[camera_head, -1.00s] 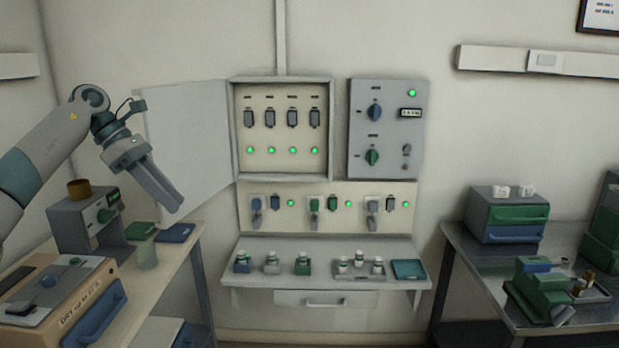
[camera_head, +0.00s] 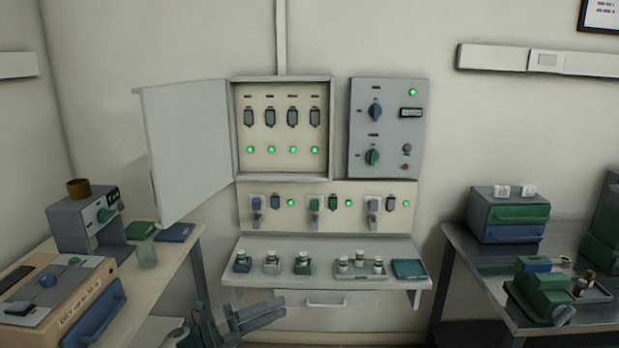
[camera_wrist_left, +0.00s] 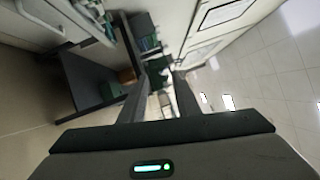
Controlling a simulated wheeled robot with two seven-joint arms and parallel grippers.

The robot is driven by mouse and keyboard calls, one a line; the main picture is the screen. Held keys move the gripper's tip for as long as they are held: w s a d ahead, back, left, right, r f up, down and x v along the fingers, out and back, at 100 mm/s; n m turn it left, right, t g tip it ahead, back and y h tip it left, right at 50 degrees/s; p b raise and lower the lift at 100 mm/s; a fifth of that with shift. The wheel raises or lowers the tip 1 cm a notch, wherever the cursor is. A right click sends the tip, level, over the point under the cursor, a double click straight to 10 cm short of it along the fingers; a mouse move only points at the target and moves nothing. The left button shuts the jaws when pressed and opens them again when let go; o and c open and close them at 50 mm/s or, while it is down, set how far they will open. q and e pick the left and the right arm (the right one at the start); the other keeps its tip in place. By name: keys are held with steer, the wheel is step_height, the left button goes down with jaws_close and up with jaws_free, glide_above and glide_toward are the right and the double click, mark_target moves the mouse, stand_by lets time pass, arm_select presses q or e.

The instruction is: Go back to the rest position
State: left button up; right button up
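My left gripper (camera_head: 283,308) is low at the bottom of the head view, in front of and below the wall shelf. Its two dark fingers point right, apart from each other, with nothing between them. In the left wrist view the fingertips (camera_wrist_left: 161,80) are also spread and empty. The left forearm is mostly out of the head view. My right gripper is in neither view.
The grey cabinet door (camera_head: 188,150) stands open on the wall. The shelf (camera_head: 325,258) holds several small bottles above a drawer (camera_head: 326,299). A left bench (camera_head: 170,262) and a right metal table (camera_head: 470,262) carry equipment. The wrist view shows open floor (camera_wrist_left: 275,75).

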arm_select(q)
steer(key=s+a+f+n+t+y, duration=0.2)
steer(key=s+f+n+y, duration=0.35)
steer(key=f, duration=0.65)
steer(key=s+a+f+n+t+y, duration=0.1)
steer(key=s+a+f+n+y, duration=0.1)
steer(key=s+f+n, duration=0.8)
steer(key=s+a+f+n+t+y, duration=0.2)
steer(key=s+f+n+y, duration=0.3)
steer(key=f, duration=0.9)
steer(key=s+f+n+g+y, duration=0.1)
steer(key=s+f+n+g, duration=0.1)
steer(key=s+f, duration=0.4)
steer(key=s+a+f+n+g+y, duration=0.1)
steer(key=s+f+n, duration=0.3)
steer(key=s, duration=0.9)
steer(key=s+a+f+n+g+y, duration=0.1)
steer(key=s+f+n+g, duration=0.2)
steer(key=s+f, duration=0.5)
steer(key=s+n, duration=0.1)
steer(key=s, duration=0.1)
steer(key=shift+s+a+f+g, duration=0.2)
steer(key=shift+s+f+g, duration=0.1)
steer(key=shift+s+f, duration=0.05)
steer(key=shift+c, duration=0.2)
